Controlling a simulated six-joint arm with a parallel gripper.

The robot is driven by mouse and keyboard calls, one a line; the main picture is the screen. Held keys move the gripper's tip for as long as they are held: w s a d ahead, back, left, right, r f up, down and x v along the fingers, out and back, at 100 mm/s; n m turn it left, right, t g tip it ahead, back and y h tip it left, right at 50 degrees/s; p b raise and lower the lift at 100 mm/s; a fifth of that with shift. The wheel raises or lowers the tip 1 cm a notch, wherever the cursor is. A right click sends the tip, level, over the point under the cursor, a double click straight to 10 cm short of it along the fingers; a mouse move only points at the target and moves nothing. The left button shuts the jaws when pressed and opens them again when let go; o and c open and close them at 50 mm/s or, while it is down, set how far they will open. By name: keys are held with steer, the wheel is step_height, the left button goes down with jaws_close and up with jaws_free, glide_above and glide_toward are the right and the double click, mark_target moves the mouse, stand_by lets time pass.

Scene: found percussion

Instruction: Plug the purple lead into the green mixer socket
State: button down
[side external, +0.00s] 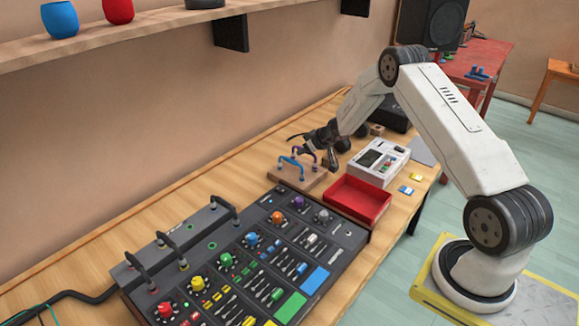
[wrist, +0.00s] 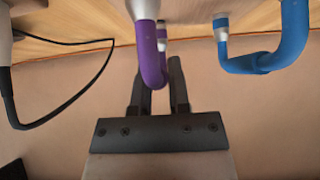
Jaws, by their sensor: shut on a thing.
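My gripper (side external: 332,160) is at the wooden block (side external: 294,181) on the bench, past the mixer's far end. In the wrist view its dark fingers (wrist: 160,92) are shut on the bend of the purple lead (wrist: 151,62). The purple lead (side external: 308,147) arches above the block in the side view; I cannot tell whether its plugs touch the block. A blue lead (side external: 291,162) stands beside it and also shows in the wrist view (wrist: 266,62). The black mixer (side external: 330,248) has a rear strip with a small green-ringed socket (side external: 212,245).
Black leads (side external: 168,243) arch over the mixer's rear strip. A red tray (side external: 357,199) and a white device (side external: 380,160) are right of the block. A black cable (wrist: 90,88) loops at the left of the wrist view. A shelf (side external: 150,27) runs above.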

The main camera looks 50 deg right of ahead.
steer(key=shift+r, duration=0.75)
steer(key=s+a+r, duration=0.5)
steer(key=s+r, duration=0.6)
steer(key=s, duration=0.2)
steer(key=shift+a, duration=0.15)
